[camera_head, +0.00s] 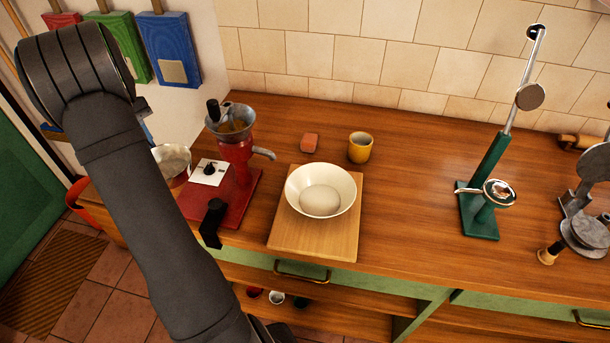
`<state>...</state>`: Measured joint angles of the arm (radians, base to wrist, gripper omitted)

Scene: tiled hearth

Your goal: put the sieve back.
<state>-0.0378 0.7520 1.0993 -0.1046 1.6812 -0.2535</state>
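I cannot pick out the sieve for certain. A round, shallow metal vessel with a pale grey inside (174,158) shows just right of my arm, partly hidden by it; it may be the sieve, but its mesh and handle cannot be made out. My arm crosses the left of the view and bends at the upper left. My gripper is hidden behind it, so I cannot see whether it holds anything. A cream bowl (340,181) with a pale rounded lump inside stands on a wooden board (315,238) on the counter.
A red grinder (238,155) with a metal hopper stands left of the board. A green lever stand (484,190) is at right. Counter between board and stand is clear.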

